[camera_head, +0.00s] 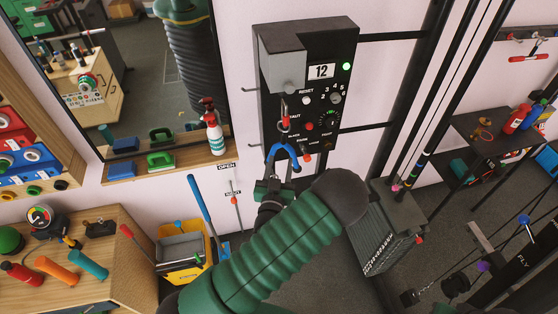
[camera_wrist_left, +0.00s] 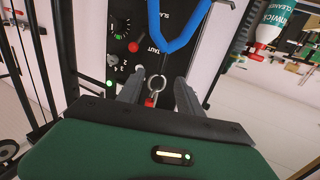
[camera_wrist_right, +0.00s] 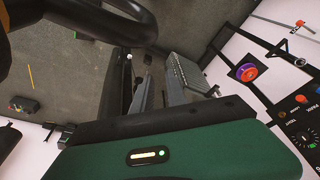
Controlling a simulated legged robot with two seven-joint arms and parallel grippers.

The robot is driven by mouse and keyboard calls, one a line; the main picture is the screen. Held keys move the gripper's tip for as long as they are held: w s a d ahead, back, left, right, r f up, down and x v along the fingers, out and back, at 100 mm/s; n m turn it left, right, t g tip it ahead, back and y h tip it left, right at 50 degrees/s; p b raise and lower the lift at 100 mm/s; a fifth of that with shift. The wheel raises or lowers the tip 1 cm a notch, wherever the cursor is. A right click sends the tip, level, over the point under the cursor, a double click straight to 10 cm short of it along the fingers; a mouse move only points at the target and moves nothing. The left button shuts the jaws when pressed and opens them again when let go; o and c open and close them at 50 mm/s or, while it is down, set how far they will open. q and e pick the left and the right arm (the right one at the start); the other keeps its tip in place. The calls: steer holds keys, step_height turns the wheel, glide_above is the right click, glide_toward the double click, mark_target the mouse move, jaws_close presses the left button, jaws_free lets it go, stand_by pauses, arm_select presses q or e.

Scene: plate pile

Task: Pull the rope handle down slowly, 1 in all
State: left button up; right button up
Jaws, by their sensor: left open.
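The blue rope handle (camera_head: 282,152) is a loop in front of the lower part of the dark wall box (camera_head: 309,52). In the left wrist view the blue loop (camera_wrist_left: 176,45) shows beyond the fingertips. My left gripper (camera_head: 279,182) is just below the loop, its fingers apart, with nothing gripped. Between its fingers in the left wrist view are a metal ring (camera_wrist_left: 157,82) and a small red end (camera_wrist_left: 150,102); whether they touch the fingers I cannot tell. My right gripper (camera_wrist_right: 157,88) shows only in its wrist view, fingers apart and empty.
The box has a display reading 12, a green light (camera_head: 346,66) and knobs. A spray bottle (camera_head: 212,130) stands on a shelf to the left. A grey weight block (camera_head: 390,235) is at lower right. A tool bench (camera_head: 95,280) stands at lower left.

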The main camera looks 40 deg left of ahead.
mark_target(285, 140)
arm_select(q)
steer(key=x, duration=0.6)
steer(key=shift+a+f, duration=0.4)
steer(key=shift+a, duration=0.1)
steer(key=shift+w+a+r, duration=0.1)
steer(key=shift+w, duration=0.6)
steer(key=b+x, duration=0.1)
steer(key=x, duration=0.1)
steer(key=shift+w, duration=0.4)
steer(key=shift+w+a, duration=0.4)
steer(key=shift+w, duration=0.1)
steer(key=shift+a, duration=0.25)
arm_select(e)
steer(key=shift+w+a+f, duration=0.3)
steer(key=shift+a+f, duration=0.35)
steer(key=shift+f, duration=0.05)
arm_select(q)
steer(key=shift+d+r+b, duration=0.15)
steer(key=shift+d+b, duration=0.15)
steer(key=shift+d, duration=0.2)
arm_select(e)
steer(key=shift+d+f, duration=0.15)
steer(key=shift+d, duration=0.15)
